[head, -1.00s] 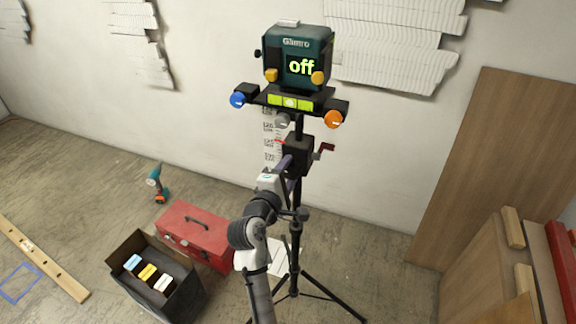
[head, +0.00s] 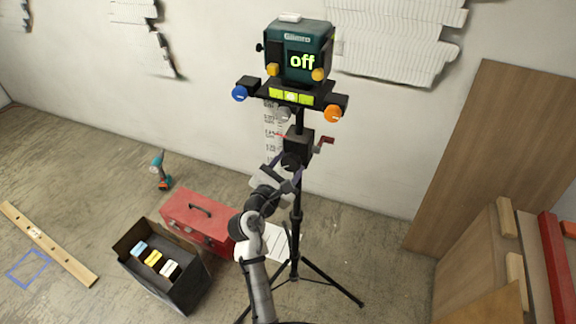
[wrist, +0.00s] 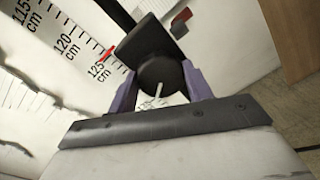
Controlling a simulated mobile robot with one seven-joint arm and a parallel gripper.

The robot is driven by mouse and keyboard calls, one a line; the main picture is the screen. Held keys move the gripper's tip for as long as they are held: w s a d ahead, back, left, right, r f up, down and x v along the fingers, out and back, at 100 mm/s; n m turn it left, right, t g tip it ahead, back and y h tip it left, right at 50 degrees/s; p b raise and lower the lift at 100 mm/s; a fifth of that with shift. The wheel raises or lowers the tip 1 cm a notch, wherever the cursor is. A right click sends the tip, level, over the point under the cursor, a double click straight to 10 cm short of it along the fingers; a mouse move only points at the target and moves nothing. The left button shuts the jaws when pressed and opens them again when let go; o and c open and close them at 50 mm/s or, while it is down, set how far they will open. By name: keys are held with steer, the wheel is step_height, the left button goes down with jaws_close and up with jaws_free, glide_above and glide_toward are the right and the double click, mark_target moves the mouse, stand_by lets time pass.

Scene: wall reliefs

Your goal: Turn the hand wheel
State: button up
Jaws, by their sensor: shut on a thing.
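The hand wheel (wrist: 158,82) is a dark round disc with a white line on its face, at the centre of the wrist view. It sits on the black block of the tripod column, and in the head view it (head: 291,161) is partly covered by my gripper. My gripper (wrist: 162,82) has its two purple fingers on opposite sides of the wheel and is shut on it. In the head view my gripper (head: 286,168) reaches up to the block from below. The green device (head: 299,51) on top of the tripod reads "off".
A red crank (head: 324,144) sticks out right of the block. A printed centimetre scale (wrist: 70,42) stands behind, with a red pointer (wrist: 106,54) near 125. Below left are a red toolbox (head: 196,222) and an open black box (head: 183,287). Boards lean at the right.

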steer(key=shift+n, duration=0.5)
steer(key=o, duration=1)
steer(key=b+v, duration=0.4)
steer(key=v, duration=0.9)
steer(key=shift+s+a, duration=0.2)
steer(key=shift+s, duration=0.1)
